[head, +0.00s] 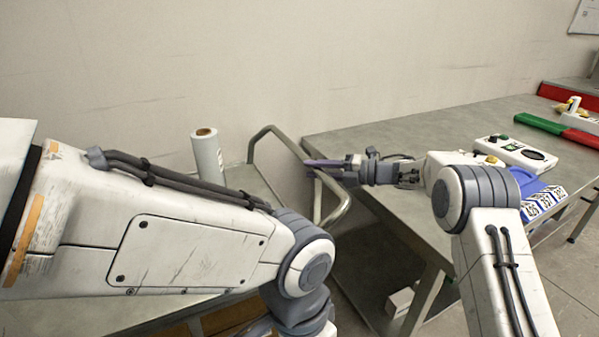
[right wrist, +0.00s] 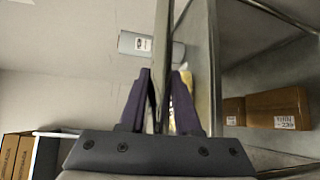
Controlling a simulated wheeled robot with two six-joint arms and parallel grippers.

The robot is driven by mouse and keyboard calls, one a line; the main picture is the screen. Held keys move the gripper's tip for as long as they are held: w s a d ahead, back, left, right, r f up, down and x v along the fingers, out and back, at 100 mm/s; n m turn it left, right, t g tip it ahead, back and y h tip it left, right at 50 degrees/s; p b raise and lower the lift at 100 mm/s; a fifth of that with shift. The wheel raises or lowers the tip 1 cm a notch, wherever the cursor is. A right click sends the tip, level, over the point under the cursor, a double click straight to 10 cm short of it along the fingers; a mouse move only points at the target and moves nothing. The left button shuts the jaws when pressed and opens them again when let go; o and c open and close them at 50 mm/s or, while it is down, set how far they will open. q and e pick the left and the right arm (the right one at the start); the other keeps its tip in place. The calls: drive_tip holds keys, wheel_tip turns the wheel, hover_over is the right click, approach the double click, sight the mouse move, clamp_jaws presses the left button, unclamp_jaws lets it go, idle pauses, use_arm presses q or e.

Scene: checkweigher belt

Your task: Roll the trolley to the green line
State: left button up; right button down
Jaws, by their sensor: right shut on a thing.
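The trolley's grey tube handle (head: 291,142) rises beside the table in the head view. A white roll (head: 207,155) stands upright on the trolley deck (head: 246,182). My right gripper (head: 315,166) is at the right side of the handle. In the right wrist view its purple fingers (right wrist: 160,100) are shut on the handle bar (right wrist: 163,45), which runs up between them. The roll also shows there (right wrist: 136,44). My left arm crosses the lower left of the head view and its gripper is out of sight. I see no green line on the floor.
A grey table (head: 375,140) stands right of the trolley. It carries a white control box (head: 515,153), a green-and-red bar (head: 540,124) and a blue holder with labels (head: 540,202). Brown boxes (right wrist: 278,108) show in the right wrist view. A wall (head: 300,60) is behind.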

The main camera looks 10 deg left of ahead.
use_arm(q)
drive_tip(key=shift+w+d, duration=0.15)
drive_tip(key=shift+w, duration=0.2)
use_arm(e)
drive_tip(key=shift+w+d+f, duration=0.15)
drive_tip(key=shift+w+d, duration=0.55)
drive_tip(key=shift+d, duration=0.25)
drive_tip(key=shift+a, duration=0.15)
drive_tip(key=c, duration=0.6)
unclamp_jaws()
drive_tip(key=shift+a, duration=0.1)
use_arm(q)
drive_tip(key=shift+f+b, duration=0.3)
use_arm(e)
drive_tip(key=d, duration=0.3)
drive_tip(key=d+r, duration=0.1)
drive_tip(key=d, duration=0.3)
drive_tip(key=s+d, duration=0.1)
drive_tip(key=d, duration=0.2)
drive_tip(key=shift+d+r, duration=0.3)
use_arm(q)
drive_tip(key=shift+r, duration=0.1)
use_arm(e)
drive_tip(key=shift+r, duration=0.1)
